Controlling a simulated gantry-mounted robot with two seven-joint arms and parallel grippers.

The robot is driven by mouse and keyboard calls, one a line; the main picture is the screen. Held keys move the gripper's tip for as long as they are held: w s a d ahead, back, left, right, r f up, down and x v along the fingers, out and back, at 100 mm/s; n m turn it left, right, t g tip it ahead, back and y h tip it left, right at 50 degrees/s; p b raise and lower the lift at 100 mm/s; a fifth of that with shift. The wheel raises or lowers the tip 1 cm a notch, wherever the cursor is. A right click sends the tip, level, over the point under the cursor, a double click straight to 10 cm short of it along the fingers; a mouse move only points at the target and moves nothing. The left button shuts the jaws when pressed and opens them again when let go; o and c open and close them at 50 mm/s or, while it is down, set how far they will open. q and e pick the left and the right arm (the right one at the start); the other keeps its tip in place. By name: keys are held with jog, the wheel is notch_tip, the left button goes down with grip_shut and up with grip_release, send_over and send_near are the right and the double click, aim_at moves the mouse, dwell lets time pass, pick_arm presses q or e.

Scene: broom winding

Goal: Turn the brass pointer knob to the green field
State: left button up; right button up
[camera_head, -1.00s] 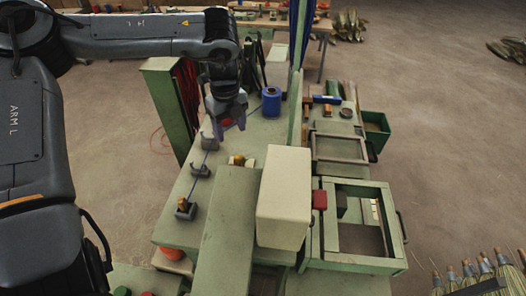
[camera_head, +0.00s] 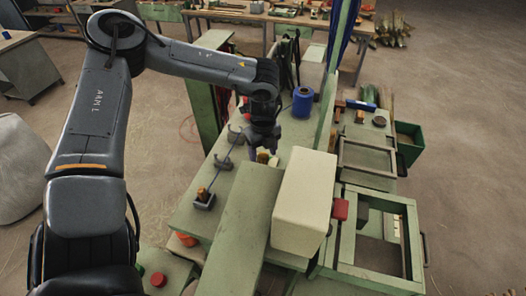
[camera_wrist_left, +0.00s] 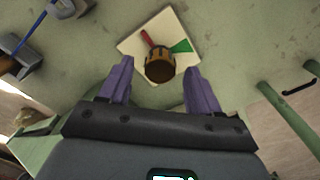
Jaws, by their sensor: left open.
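The brass pointer knob (camera_wrist_left: 159,66) stands on a pale square plate (camera_wrist_left: 182,33) in the left wrist view. The plate carries a green field (camera_wrist_left: 181,46) to the right of the knob and a red field (camera_wrist_left: 148,39) at its upper left. The knob's pointer cannot be made out clearly. My left gripper (camera_wrist_left: 160,85) is open, its two purple fingers on either side of and just short of the knob, apart from it. In the head view the left gripper (camera_head: 263,150) hangs over the green bench, and the knob (camera_head: 262,157) shows just beside its fingers. My right gripper is not in view.
A cream box (camera_head: 305,200) stands close to the right of the knob. A blue spool (camera_head: 302,101) stands behind. Grey hooks with a blue cord (camera_head: 223,161) run along the bench's left side. A red button (camera_head: 159,279) is at the front.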

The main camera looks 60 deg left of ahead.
pick_arm(q)
jog(key=shift+f, duration=0.6)
jog(key=shift+c, duration=0.2)
jog(key=c, duration=1)
